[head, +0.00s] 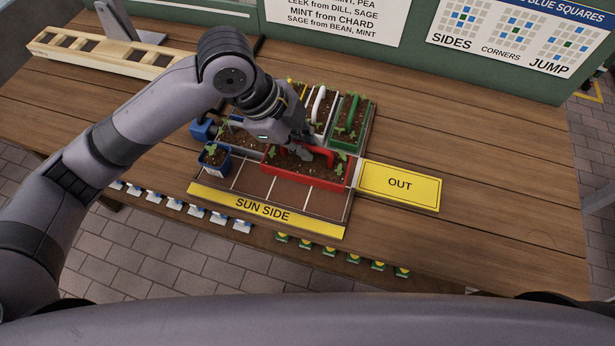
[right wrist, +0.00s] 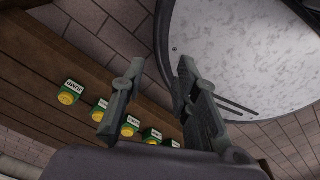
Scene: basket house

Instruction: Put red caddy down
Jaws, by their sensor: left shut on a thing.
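The red caddy (head: 306,176) is a long box of soil with seedlings and a red handle. It is over the right part of the divided tray (head: 268,189), behind its bare front row. I cannot tell whether its base touches the tray. My left gripper (head: 304,151) comes down from above and is shut on the red caddy at its handle; the fingers hide part of it. My right gripper (right wrist: 161,64) is open and empty in the right wrist view, away from the caddy.
A small blue caddy (head: 214,161) stands left of the red one. A green caddy (head: 349,124) and a white-handled caddy (head: 318,108) stand behind it. The yellow SUN SIDE strip (head: 262,210) edges the tray's front. The yellow OUT pad (head: 400,184) lies bare at right.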

